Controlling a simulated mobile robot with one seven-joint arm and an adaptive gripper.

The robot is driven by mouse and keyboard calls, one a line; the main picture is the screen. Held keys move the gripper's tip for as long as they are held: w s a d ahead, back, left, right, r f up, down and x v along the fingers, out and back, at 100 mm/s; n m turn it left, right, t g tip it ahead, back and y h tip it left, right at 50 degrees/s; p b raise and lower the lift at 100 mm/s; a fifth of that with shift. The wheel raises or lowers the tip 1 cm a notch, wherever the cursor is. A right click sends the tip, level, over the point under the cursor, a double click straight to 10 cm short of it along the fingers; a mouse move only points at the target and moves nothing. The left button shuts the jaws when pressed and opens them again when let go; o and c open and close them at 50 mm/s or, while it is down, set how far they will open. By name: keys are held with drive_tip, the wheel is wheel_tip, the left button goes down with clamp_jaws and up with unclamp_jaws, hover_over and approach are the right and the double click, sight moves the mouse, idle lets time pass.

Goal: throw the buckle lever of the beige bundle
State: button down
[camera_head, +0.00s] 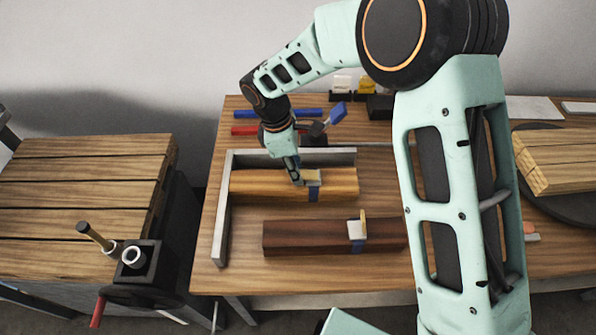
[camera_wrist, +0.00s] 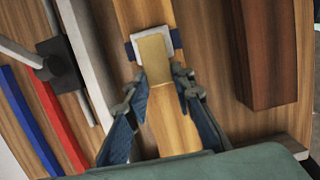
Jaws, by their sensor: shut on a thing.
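The beige bundle (camera_head: 260,187) lies lengthwise on the table, with a blue strap (camera_head: 313,193) around it. In the wrist view, the bundle (camera_wrist: 185,133) runs up the middle, with a pale square buckle (camera_wrist: 168,37) on the strap. The buckle's flat brass lever (camera_wrist: 155,59) extends from the buckle toward my gripper. My gripper (camera_wrist: 161,76) is shut on the lever's near end, one finger on each side. In the head view, my gripper (camera_head: 298,180) is low over the bundle beside the buckle, and its fingers partly hide the contact.
A dark brown bundle (camera_head: 302,238) lies in front, its buckle lever (camera_head: 363,222) standing up. A grey metal rail (camera_head: 222,220) borders the left and back. Blue (camera_head: 292,113) and red (camera_head: 244,130) bars and a blue-ended tool (camera_head: 338,112) lie behind.

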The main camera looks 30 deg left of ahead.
drive_tip(key=shift+f+h, duration=0.15)
drive_tip(key=shift+h, duration=0.15)
drive_tip(key=c, duration=1.6)
unclamp_jaws()
drive_tip(key=shift+a, duration=0.1)
drive_tip(key=v, duration=1.2)
drive_tip(key=shift+s, duration=0.2)
